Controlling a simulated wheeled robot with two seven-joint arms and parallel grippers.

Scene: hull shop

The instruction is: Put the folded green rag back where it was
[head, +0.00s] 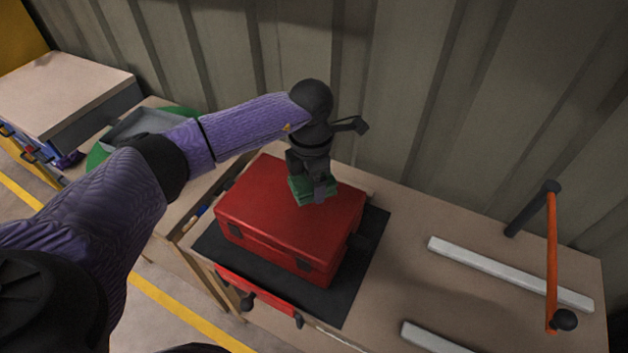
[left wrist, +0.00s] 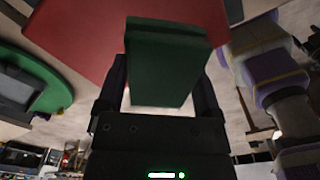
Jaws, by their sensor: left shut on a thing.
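The folded green rag (head: 306,190) is a small thick green block at the top of the red toolbox (head: 290,225) in the head view. My left gripper (head: 313,185) points down and is shut on the rag. In the left wrist view the rag (left wrist: 165,62) sits between the two dark fingers (left wrist: 165,85), with the red toolbox lid (left wrist: 75,35) close beside it. I cannot tell whether the rag touches the lid. My right gripper is not in view.
The toolbox stands on a black mat (head: 362,272) on the workbench (head: 405,265). A grey tray (head: 142,124) on a green disc (head: 98,156) is to the left. A corrugated wall (head: 420,90) stands behind.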

